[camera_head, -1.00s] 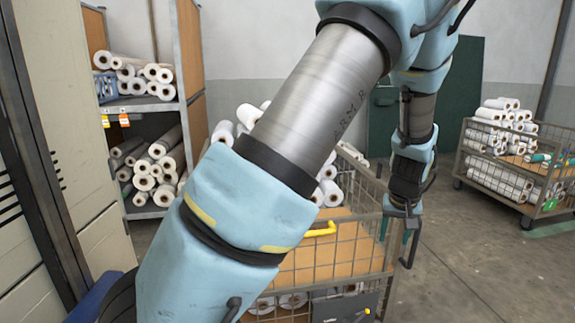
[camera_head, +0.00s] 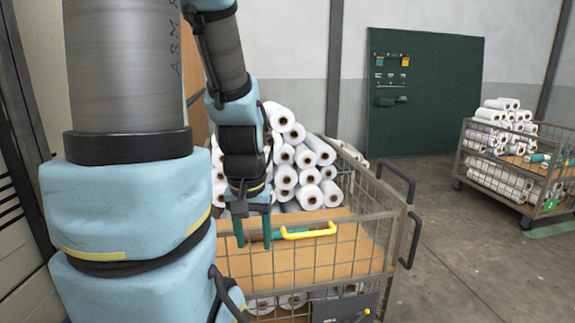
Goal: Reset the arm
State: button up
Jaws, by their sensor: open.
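My blue and grey arm fills the left of the picture and reaches over the near wire cart (camera_head: 345,255). My gripper (camera_head: 253,236) points down over the cart's wooden shelf, in front of the stacked white rolls (camera_head: 285,160). Its two teal fingers are apart. A small reddish and teal item (camera_head: 277,235) shows beside the fingers; I cannot tell whether they touch it. A yellow handle (camera_head: 308,231) is just right of the gripper, near the cart's front rim.
A second cart with white rolls (camera_head: 505,165) stands at the right. A dark green tool board (camera_head: 425,90) leans at the back wall. Grey floor (camera_head: 450,235) between the carts is clear. Cream panels (camera_head: 25,210) are close on the left.

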notch_tip(320, 180, up, 13)
jog(key=p, duration=1.1)
jog(key=shift+w+f, duration=0.2)
jog(key=shift+d, duration=0.1)
dwell(0.9)
